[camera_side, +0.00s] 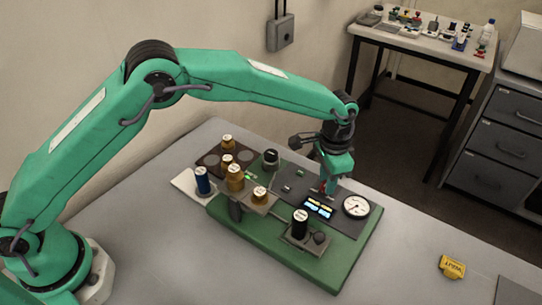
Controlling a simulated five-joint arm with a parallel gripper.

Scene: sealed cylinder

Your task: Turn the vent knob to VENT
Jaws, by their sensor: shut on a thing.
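My gripper (328,186) points down at the dark panel (343,225) on the green base, at the back right of the device. It is shut on a small red part at the panel, which looks like the vent knob (322,186). The fingers hide most of this knob, so its pointer direction and any VENT marking cannot be read. A round white gauge (356,207) sits just right of the gripper. A lit display (318,207) lies just in front of it.
A black cylinder (300,223) stands at the front. A yellow block (452,267) lies on the grey table at right, with clear room around it.

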